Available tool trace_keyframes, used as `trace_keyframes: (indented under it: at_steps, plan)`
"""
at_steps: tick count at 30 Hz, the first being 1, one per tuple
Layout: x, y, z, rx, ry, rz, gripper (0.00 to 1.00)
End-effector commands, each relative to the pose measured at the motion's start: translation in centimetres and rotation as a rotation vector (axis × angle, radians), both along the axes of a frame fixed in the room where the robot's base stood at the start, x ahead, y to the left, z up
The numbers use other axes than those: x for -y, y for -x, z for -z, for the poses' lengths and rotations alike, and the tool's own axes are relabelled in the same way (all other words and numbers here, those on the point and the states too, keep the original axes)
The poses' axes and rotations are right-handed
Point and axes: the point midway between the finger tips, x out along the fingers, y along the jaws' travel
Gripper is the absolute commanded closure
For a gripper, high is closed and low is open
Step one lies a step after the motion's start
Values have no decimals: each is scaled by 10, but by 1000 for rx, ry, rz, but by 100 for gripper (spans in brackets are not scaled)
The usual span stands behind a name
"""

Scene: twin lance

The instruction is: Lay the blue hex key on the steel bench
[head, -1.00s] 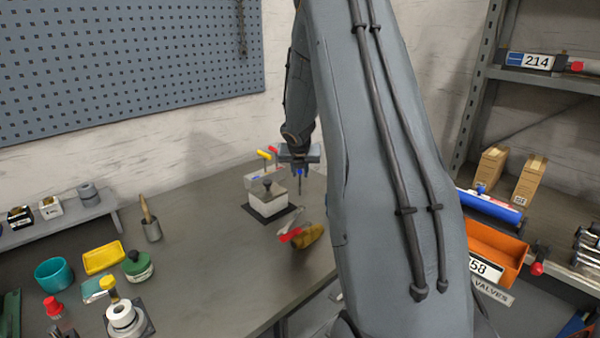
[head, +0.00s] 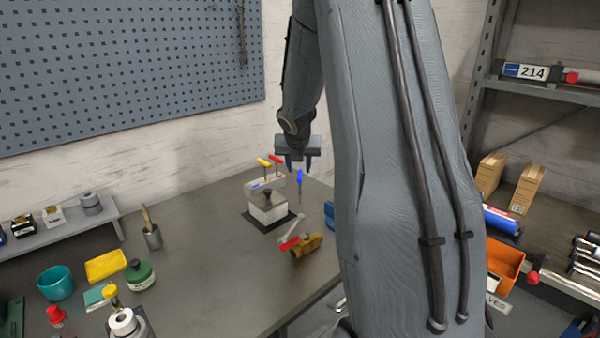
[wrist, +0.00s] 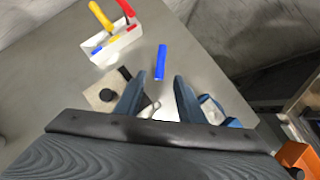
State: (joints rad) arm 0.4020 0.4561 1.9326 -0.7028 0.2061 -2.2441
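The blue hex key (head: 299,176) shows just below my gripper, to the right of the white key rack (head: 265,184). In the wrist view the blue handle (wrist: 160,62) lies ahead of the fingertips, apart from both. My gripper (head: 298,166) is open and empty above it; its spread fingers also show in the wrist view (wrist: 157,92). A yellow-handled key (head: 264,161) and a red-handled key (head: 276,158) stand in the rack.
A brass valve with a red handle (head: 307,244) lies nearer. A blue object (head: 329,214) is partly hidden by my arm. The bench's middle is clear.

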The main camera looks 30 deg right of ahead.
Motion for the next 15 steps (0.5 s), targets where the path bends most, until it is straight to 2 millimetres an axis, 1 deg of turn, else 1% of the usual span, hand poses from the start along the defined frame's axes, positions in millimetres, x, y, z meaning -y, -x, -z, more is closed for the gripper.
trace_keyframes:
  at_steps: [1, 3, 8, 11, 14, 15]
  plan:
    - [-3, 4, -7, 1, 0, -1, 65]
    - [-5, 7, -13, 1, 0, -1, 65]
    - [-13, 13, -18, 5, -16, 21, 65]
    - [-30, 21, -17, 29, -85, 112, 65]
    - [-62, 37, -12, 71, -214, 294, 65]
    - [-77, 47, -9, 87, -276, 386, 65]
